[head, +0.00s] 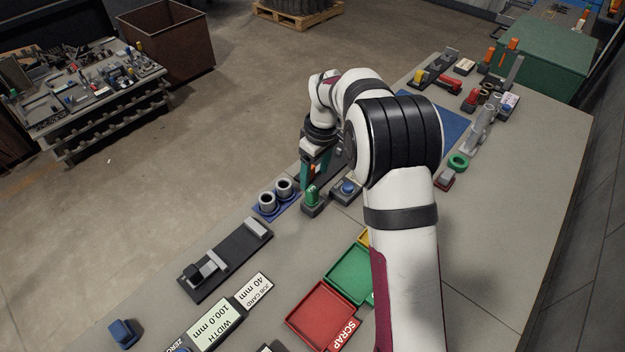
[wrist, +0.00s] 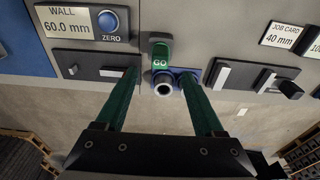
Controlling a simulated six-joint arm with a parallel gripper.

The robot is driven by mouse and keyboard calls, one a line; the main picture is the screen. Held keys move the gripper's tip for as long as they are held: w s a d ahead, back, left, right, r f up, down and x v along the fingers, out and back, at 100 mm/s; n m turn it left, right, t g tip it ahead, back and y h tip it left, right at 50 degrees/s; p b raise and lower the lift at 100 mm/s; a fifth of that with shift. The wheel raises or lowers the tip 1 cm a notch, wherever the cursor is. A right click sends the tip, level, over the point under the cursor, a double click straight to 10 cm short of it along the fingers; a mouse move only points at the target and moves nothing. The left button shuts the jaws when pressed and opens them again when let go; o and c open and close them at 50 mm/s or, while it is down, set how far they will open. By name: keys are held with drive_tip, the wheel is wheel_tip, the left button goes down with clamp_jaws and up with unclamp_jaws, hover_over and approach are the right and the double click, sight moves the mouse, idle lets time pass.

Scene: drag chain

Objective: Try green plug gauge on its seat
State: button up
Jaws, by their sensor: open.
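The green plug gauge (head: 312,194) stands upright in a dark grey block (head: 312,208) near the table's left edge. In the wrist view the green gauge (wrist: 160,54) is marked GO and lies just beyond the fingertips, roughly centred between them. My gripper (wrist: 160,74) is open, its two teal fingers apart with nothing held. In the head view my gripper (head: 307,184) points down just behind the gauge; contact cannot be told. Two grey hollow cylinders (head: 267,201) stand on a blue base (head: 262,212) beside the gauge. Which place is the gauge's seat is not clear.
A display with a blue button (head: 347,188) stands close right of the gauge. A dark slide fixture (head: 228,262) lies nearer the front left. Red (head: 320,316) and green (head: 350,274) trays lie to the right. A green ring (head: 458,161) sits farther right.

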sight(312, 189)
drive_tip(key=f, duration=0.7)
drive_tip(key=shift+w+a+f, duration=0.2)
drive_tip(key=shift+w+a, duration=0.1)
clamp_jaws()
